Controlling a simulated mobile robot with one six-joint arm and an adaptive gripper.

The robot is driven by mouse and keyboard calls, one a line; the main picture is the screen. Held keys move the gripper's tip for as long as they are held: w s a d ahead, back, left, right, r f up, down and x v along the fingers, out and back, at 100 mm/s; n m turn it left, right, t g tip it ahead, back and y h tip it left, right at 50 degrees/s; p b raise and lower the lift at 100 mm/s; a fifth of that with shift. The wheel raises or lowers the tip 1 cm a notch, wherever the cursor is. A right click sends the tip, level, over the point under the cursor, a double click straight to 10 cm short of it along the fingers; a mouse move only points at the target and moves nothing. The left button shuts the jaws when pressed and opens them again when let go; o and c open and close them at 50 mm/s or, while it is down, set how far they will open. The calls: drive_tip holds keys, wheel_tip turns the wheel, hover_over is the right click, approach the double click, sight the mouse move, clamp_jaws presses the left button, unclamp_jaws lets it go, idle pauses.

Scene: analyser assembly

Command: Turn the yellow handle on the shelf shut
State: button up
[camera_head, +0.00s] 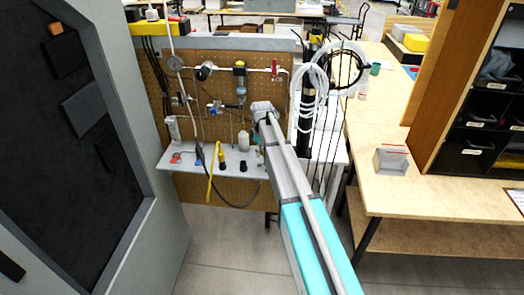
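The yellow handle (211,176) is a long thin bar at the front of the white shelf (255,173). It slants steeply, and its lower end hangs below the shelf's front edge. My arm reaches up from the bottom right, and its end with my gripper (264,112) is in front of the pegboard, above the shelf and to the right of the yellow handle. A clear gap shows between them in the picture. The arm hides the gripper's fingers, so I cannot tell whether they are open or holding anything.
A pegboard (217,122) with pipes, a gauge and a red-handled valve (275,70) stands behind the shelf. Small bottles stand on the shelf. Hoses and cables (312,95) hang at its right. A grey cabinet (158,215) is at left, a wooden table (425,195) at right.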

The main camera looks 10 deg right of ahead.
drive_tip(key=shift+r+p, duration=6.15)
drive_tip(key=shift+r, duration=0.4)
drive_tip(key=s+f+m+b, duration=0.8)
drive_tip(key=s+f+b, duration=1.9)
drive_tip(key=shift+s, duration=0.35)
drive_tip(key=shift+f, duration=0.1)
drive_tip(key=shift+s+m, duration=0.5)
drive_tip(key=shift+s, duration=0.45)
